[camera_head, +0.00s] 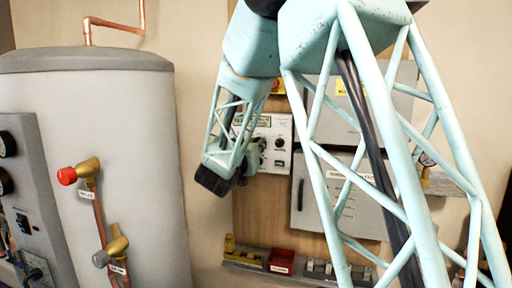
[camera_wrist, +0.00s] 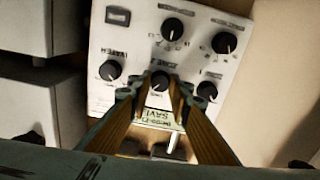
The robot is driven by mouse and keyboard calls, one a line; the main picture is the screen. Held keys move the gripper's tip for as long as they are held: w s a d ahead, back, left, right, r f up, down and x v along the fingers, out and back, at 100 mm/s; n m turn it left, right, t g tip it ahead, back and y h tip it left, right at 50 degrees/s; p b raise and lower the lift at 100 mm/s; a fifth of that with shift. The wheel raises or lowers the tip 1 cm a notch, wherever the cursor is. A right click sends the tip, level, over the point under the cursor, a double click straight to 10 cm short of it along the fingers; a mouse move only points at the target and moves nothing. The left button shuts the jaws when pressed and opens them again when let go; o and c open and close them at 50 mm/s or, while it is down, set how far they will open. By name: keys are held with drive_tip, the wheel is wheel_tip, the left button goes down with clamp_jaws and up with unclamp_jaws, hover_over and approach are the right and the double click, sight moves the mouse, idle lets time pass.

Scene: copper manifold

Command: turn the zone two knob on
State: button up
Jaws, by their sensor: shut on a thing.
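A white control panel (camera_wrist: 140,35) with several round black knobs fills the upper middle of the wrist view. My gripper (camera_wrist: 160,88) has its two fingers on either side of the central knob (camera_wrist: 160,79) and is shut on it. The small label above this knob is too blurred to read surely. The knob's white pointer line is hard to make out. In the head view the panel (camera_head: 287,126) is on the wooden board, partly behind my arm. My gripper's fingertips and the held knob are hidden there.
Other knobs stand close around the held one, at left (camera_wrist: 110,70), right (camera_wrist: 206,90) and above (camera_wrist: 172,28).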

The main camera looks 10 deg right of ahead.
drive_tip(key=shift+m, duration=0.6)
drive_tip(key=o, duration=0.9)
drive_tip(key=shift+s, duration=0.1)
drive_tip(key=shift+v, duration=5.9)
drive_tip(key=shift+r, duration=0.15)
